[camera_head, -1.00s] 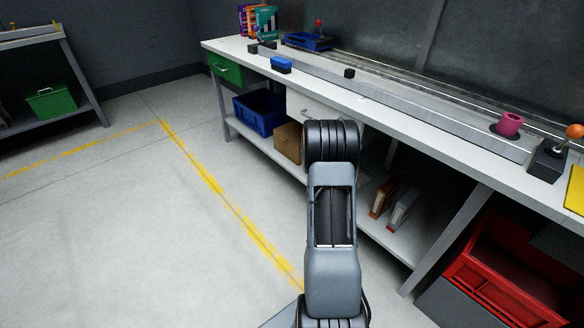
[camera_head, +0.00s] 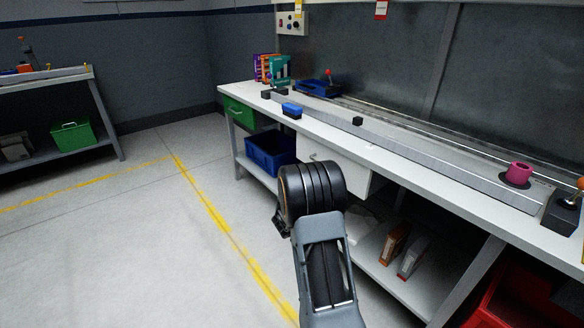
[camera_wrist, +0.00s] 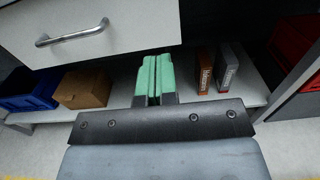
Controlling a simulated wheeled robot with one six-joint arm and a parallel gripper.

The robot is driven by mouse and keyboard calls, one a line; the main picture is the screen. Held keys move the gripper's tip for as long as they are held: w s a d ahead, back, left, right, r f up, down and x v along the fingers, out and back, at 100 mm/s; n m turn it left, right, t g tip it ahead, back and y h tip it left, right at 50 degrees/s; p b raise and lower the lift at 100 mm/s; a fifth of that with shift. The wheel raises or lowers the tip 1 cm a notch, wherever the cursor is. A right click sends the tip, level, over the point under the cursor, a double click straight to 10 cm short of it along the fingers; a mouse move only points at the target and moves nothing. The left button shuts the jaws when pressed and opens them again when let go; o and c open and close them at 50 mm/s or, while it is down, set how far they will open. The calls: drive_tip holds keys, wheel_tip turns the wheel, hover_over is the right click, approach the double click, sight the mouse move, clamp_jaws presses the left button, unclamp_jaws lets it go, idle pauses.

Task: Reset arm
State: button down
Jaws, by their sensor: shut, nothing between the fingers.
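My gripper (camera_wrist: 154,80) shows in the wrist view as two green fingers pressed together, with nothing between them. It points toward the lower shelf of the workbench, below and right of a white drawer (camera_wrist: 110,22) with a metal handle. In the head view my arm rises from the bottom edge in front of the workbench (camera_head: 405,169). The fingers are hidden there behind my arm.
On the lower shelf are a blue crate (camera_head: 270,152), a cardboard box (camera_wrist: 83,89) and two upright boxes (camera_head: 403,252). A red crate (camera_head: 510,300) stands at the right. Open floor (camera_head: 120,240) lies at the left, with a yellow line.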

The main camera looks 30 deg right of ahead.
drive_tip(key=s+a+r+m+g+y+p, duration=0.2)
drive_tip(key=s+a+r+m+y+p, duration=0.15)
drive_tip(key=r+p, duration=0.35)
drive_tip(key=s+a+r+m+g+y+p, duration=0.1)
drive_tip(key=s+a+r+m+y+p, duration=0.1)
drive_tip(key=s+a+r+m+p, duration=0.45)
drive_tip(key=s+a+r+m+t+y+p, duration=0.2)
drive_tip(key=a+r+m+y+p, duration=0.2)
drive_tip(key=a+r, duration=0.5)
drive_tip(key=s+a+r+m+t+y+p, duration=0.3)
drive_tip(key=a+r+m+y+p, duration=0.2)
drive_tip(key=a, duration=0.8)
wheel_tip(320, 180, up, 5)
drive_tip(key=y+p, duration=0.3)
drive_tip(key=shift+a+y+p, duration=0.25)
drive_tip(key=shift+y+p, duration=0.1)
drive_tip(key=shift+d, duration=0.15)
